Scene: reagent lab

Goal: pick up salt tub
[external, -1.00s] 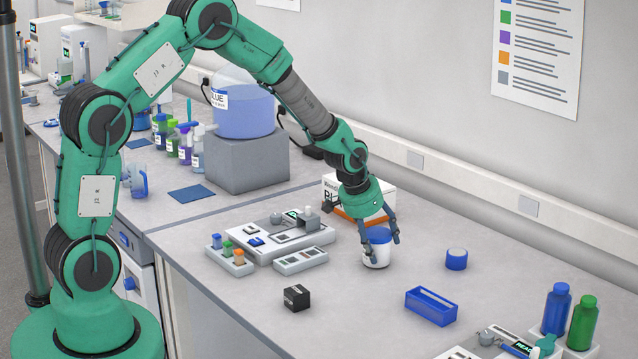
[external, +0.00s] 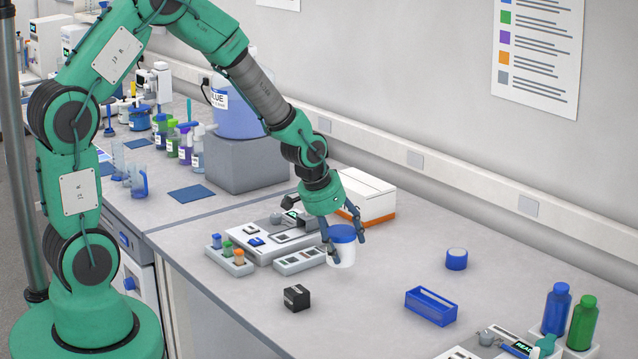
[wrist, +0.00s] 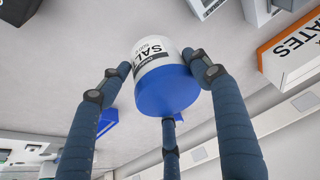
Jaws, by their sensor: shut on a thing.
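The salt tub (external: 341,252) is white with a blue lid and a printed label. In the wrist view the tub (wrist: 152,62) shows the letters "SAL" and its blue lid faces the camera. My gripper (external: 343,243) is shut on the tub, with its fingers around the sides near the lid. In the wrist view the fingers (wrist: 158,80) press on the tub from several sides. The tub appears lifted off the bench, slightly tilted; the exact height is hard to tell.
A grey device (external: 280,238) and a small rack of coloured vials (external: 231,263) stand left of the tub. A white and orange box (external: 368,200) is behind it.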

